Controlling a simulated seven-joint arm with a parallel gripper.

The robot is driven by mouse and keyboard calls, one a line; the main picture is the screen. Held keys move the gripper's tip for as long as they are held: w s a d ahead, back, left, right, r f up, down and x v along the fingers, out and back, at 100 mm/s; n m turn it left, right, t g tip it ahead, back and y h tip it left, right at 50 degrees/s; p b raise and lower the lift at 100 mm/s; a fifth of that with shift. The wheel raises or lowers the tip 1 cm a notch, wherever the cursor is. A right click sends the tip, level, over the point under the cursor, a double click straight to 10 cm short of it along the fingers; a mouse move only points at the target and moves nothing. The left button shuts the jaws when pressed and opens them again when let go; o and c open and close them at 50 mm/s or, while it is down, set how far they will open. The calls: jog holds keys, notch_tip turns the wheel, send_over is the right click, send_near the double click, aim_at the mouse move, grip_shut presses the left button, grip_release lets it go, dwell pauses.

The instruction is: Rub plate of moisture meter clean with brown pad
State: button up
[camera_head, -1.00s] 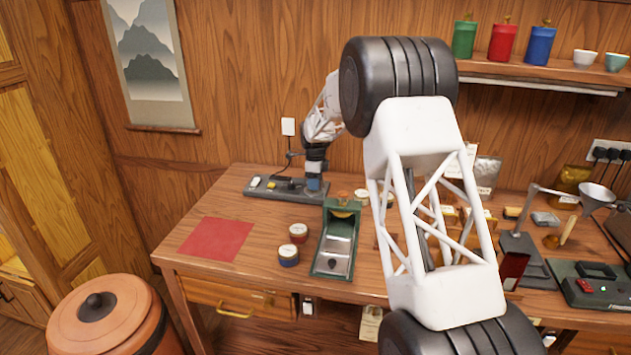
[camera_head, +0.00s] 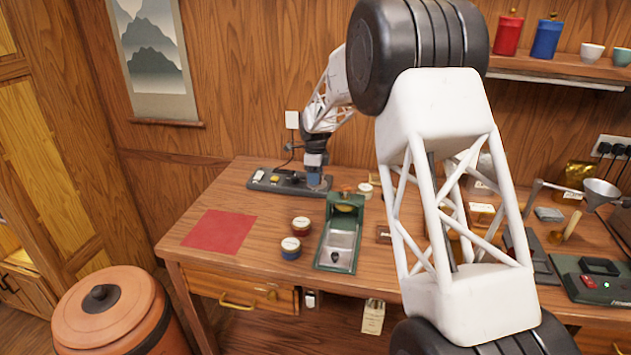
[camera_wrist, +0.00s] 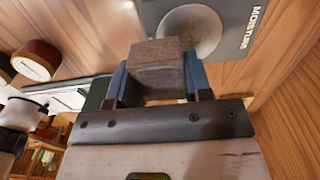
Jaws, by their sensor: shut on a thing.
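The moisture meter (camera_head: 290,186) is a flat dark grey device at the back left of the table, with a pale display and a yellow button. In the wrist view its grey face (camera_wrist: 235,12) bears the word MOISTURE and a round, pale metal plate (camera_wrist: 207,38). My gripper (camera_wrist: 158,80), with blue fingers, is shut on the brown pad (camera_wrist: 160,68), a small block. The pad overlaps the near part of the plate in the wrist view; I cannot tell whether it touches. In the head view my gripper (camera_head: 315,180) is at the meter's right end and the pad cannot be made out.
A green tray-like device (camera_head: 340,235) stands in front of the meter, with two round tins (camera_head: 291,248) at its left. A red cloth (camera_head: 219,231) lies flat further left. A scale-like device (camera_head: 600,282) and a funnel (camera_head: 601,192) are at the right. Bare wood lies around the cloth.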

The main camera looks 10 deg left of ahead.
jog(key=shift+r, duration=2.5)
jog(key=shift+f, duration=0.15)
